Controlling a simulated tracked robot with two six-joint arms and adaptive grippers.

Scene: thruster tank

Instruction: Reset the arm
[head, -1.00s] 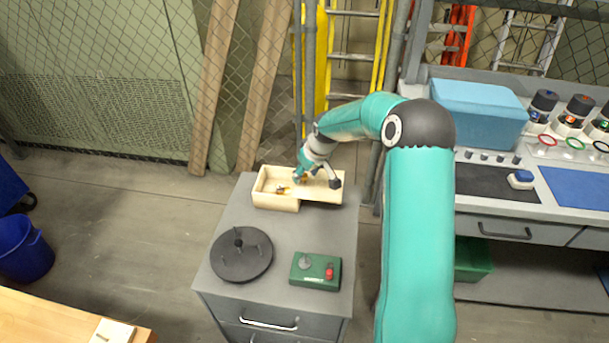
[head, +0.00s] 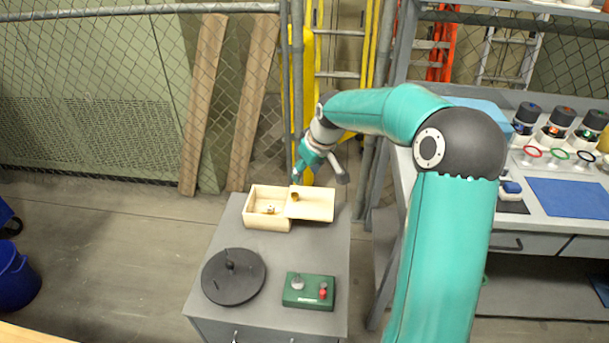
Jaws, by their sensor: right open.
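My right arm comes in from the right, and its right gripper (head: 320,174) is open and empty just above and behind the wooden box. The pale wooden box (head: 266,227) stands at the back of the grey cabinet. Its lid (head: 316,205) is slid off to the right, leaving the left part open. A small brass-coloured piece (head: 294,197) is on the lid near its left edge. A small item (head: 269,210) lies inside the open part, too small to tell. My left gripper is not in view.
On the grey cabinet (head: 270,268) stand a black round plate with a knob (head: 233,277) and a green control box (head: 309,290) with a red button. A chain-link fence and poles are close behind. A workbench (head: 560,215) with a blue mat stands at right.

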